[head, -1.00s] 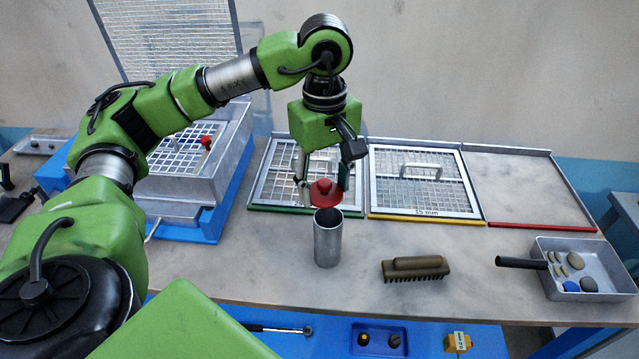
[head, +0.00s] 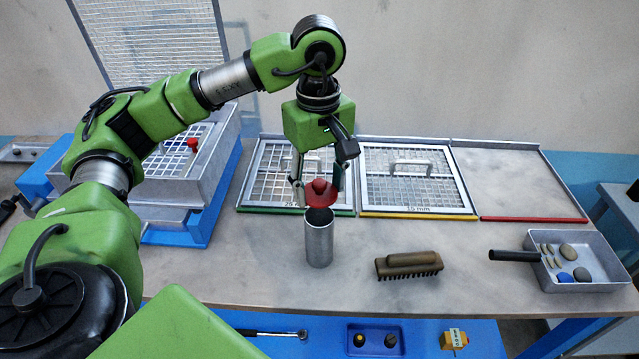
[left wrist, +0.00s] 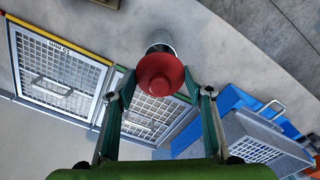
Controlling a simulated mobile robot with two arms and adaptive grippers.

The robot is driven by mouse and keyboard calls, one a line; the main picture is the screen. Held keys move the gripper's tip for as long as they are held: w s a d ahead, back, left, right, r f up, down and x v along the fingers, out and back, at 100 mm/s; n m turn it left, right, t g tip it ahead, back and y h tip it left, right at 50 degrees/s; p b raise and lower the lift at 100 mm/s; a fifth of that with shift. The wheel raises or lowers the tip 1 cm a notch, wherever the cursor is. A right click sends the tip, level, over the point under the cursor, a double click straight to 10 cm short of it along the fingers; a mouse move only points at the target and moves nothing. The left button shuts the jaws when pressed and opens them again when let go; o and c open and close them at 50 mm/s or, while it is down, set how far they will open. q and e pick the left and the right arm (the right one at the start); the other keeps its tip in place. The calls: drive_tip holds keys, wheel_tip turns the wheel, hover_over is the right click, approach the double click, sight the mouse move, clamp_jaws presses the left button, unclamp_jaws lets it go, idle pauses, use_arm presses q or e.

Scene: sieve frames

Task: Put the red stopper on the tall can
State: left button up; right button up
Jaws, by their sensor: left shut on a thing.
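The red stopper (head: 320,194) is a round disc with a knob on top. My left gripper (head: 318,186) is shut on it, one finger on each side; the stopper also shows between the fingers in the left wrist view (left wrist: 160,75). The tall can (head: 319,240) is a silver cylinder standing upright on the table. Its dark open mouth shows just below the stopper, with the stopper above its far rim. In the left wrist view the can (left wrist: 160,40) is mostly hidden behind the stopper. My right gripper is not in view.
A metal tray (head: 590,280) with stones stands further right. A blue-based sieve box (head: 185,190) is at the left.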

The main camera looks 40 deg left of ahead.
sight(319, 199)
use_arm(q)
wheel_tip(319, 199, down, 2)
drive_tip(key=shift+f+b, duration=0.1)
drive_tip(key=shift+b, duration=0.6)
drive_tip(key=shift+f+b, duration=0.7)
drive_tip(key=shift+f, duration=0.05)
drive_tip(key=shift+f+b, duration=0.6)
drive_tip(key=shift+f, duration=0.1)
drive_tip(key=shift+f+b, duration=0.3)
drive_tip(key=o, duration=1.1)
drive_tip(key=shift+r, duration=0.1)
